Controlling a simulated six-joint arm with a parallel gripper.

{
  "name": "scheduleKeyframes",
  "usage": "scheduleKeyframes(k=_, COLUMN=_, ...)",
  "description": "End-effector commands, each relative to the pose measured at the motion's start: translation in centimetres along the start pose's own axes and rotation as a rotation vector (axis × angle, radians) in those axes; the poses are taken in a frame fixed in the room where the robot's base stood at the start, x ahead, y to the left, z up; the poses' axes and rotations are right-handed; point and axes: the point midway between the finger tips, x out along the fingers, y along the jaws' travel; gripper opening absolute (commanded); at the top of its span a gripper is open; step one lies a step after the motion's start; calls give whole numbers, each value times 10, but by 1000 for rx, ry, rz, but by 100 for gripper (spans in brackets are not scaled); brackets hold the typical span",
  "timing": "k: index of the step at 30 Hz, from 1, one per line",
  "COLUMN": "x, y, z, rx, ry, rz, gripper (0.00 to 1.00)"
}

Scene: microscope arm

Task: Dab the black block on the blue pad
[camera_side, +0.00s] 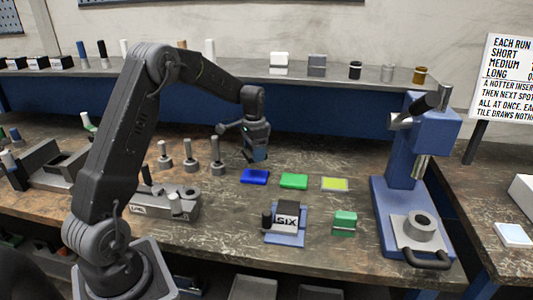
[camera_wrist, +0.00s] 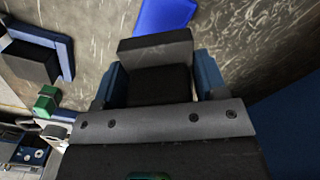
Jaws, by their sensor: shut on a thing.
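The blue pad (camera_side: 255,177) lies flat on the bench, leftmost of a row of three pads. It also shows at the top of the wrist view (camera_wrist: 165,14). My gripper (camera_side: 257,156) points down just above and around the pad's far edge in the side view. In the wrist view its two blue fingers are shut on the black block (camera_wrist: 155,80), one on each side. The block is hard to make out in the side view, largely hidden by the fingers.
A green pad (camera_side: 293,181) and a yellow pad (camera_side: 335,184) lie to the right. In front stand a block marked "SIX" (camera_side: 287,217) on a blue base and a green block (camera_side: 344,223).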

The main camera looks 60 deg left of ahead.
Motion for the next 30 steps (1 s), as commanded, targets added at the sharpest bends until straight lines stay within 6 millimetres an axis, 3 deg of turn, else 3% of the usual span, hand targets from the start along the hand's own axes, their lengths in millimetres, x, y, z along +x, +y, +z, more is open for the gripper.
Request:
scheduleKeyframes(k=18, x=50, y=-2, z=0, rx=-2, ry=0, rz=1, gripper=44)
scheduleKeyframes(k=30, x=59, y=-2, z=0, rx=-3, ry=2, rz=-1, gripper=44)
